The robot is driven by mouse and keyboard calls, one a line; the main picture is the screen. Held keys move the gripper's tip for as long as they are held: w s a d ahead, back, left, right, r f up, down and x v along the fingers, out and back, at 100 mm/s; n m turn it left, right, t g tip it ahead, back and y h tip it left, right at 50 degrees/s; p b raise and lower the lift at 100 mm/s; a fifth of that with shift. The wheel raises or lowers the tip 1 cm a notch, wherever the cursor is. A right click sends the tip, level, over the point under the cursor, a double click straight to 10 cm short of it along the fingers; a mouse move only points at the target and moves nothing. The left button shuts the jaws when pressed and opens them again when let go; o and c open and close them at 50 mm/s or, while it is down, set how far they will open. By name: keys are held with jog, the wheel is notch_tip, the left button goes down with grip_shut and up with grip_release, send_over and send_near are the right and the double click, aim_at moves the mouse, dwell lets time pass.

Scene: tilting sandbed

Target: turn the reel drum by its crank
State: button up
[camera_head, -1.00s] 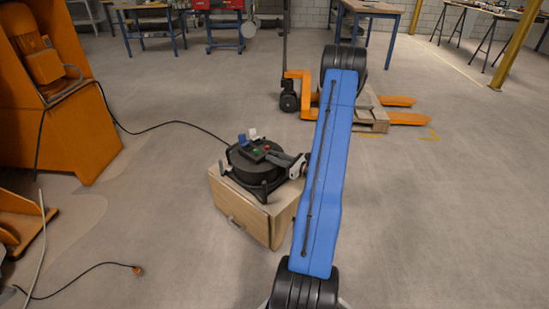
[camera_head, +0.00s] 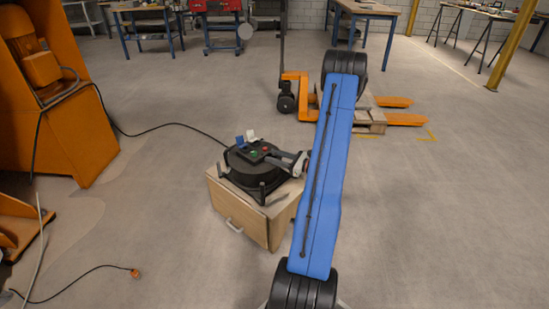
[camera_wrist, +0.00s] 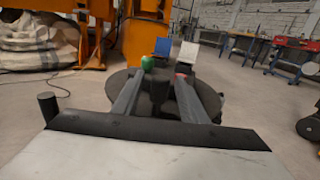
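The reel (camera_head: 244,171), a dark round drum in a black legged frame, sits on a wooden box (camera_head: 238,207) in the head view. Its top has a green button, a red button and raised blue and white flaps. My gripper (camera_head: 291,161) reaches over the reel's right side, its base partly behind my blue arm. In the wrist view the drum (camera_wrist: 116,88) lies beyond and under my gripper (camera_wrist: 160,78). Its two grey fingers flank a dark upright part at the middle. I cannot tell whether that is the crank or whether the fingers touch it.
An orange machine (camera_head: 60,120) stands at the left, its cable trailing to the reel. An orange pallet truck (camera_head: 296,92) with a wooden pallet (camera_head: 370,117) stands behind. A loose cable with an orange plug (camera_head: 135,272) lies front left. Floor at right is clear.

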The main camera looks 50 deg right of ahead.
jog(key=shift+s, duration=0.1)
jog(key=v, duration=1.7)
jog(key=shift+s+d+f, duration=0.1)
